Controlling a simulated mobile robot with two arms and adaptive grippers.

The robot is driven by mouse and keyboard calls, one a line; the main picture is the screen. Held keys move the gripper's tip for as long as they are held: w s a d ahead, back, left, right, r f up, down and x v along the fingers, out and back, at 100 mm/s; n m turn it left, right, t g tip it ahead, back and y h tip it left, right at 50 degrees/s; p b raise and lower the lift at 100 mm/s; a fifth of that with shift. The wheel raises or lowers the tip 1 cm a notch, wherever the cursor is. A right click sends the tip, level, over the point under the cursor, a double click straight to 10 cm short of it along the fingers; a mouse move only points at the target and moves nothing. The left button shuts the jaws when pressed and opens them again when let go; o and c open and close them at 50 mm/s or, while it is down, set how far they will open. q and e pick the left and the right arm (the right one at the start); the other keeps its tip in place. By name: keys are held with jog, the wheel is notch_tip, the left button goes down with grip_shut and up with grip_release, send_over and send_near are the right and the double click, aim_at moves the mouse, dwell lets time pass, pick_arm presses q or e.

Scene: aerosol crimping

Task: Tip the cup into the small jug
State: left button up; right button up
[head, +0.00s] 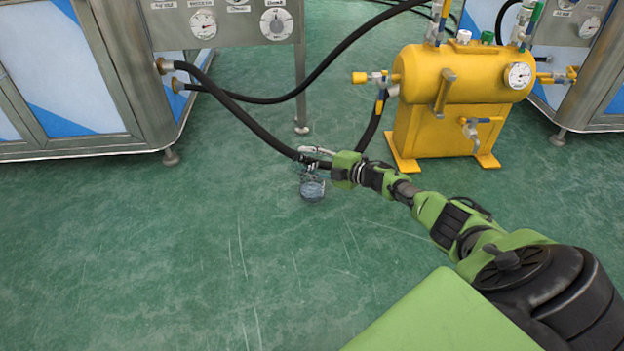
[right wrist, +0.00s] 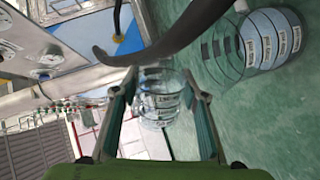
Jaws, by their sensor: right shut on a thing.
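A clear cup (right wrist: 160,100) with dark bands and white labels sits between the two fingers of my right gripper (right wrist: 160,97) in the right wrist view. The gripper is shut on it. A larger clear jug (right wrist: 262,45) with similar bands and labels stands at the upper right of that view, apart from the cup. In the head view my right gripper (head: 316,160) is near the centre, just above a small clear vessel (head: 312,190), which looks like the jug on the floor. The cup is hard to make out there. I cannot tell any liquid. My left gripper is not in view.
A black hose (head: 240,112) runs down from a grey machine (head: 226,26) and passes by my right gripper. A yellow tank (head: 450,92) with a gauge stands to the right. The green floor (head: 140,240) at the front left is clear.

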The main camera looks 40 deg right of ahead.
dwell(0.5)
jog(key=shift+s+a+r+n+h+p, duration=0.1)
jog(key=shift+a+r+n+h+p, duration=0.25)
jog(key=shift+n+p, duration=0.55)
jog(key=shift+a+h, duration=0.15)
jog(key=shift+h, duration=0.1)
jog(key=shift+f+n, duration=0.15)
jog(key=shift+n, duration=0.35)
jog(key=shift+s+a+r+n+p, duration=0.1)
jog(key=shift+a+r+n+p, duration=0.15)
jog(key=shift+n+p, duration=0.25)
jog(key=shift+a+r+n+t+h, duration=0.1)
jog(key=shift+a+n+t+h, duration=0.05)
jog(key=shift+n+t+h, duration=0.2)
jog(key=shift+n+h, duration=0.25)
jog(key=shift+n, duration=0.2)
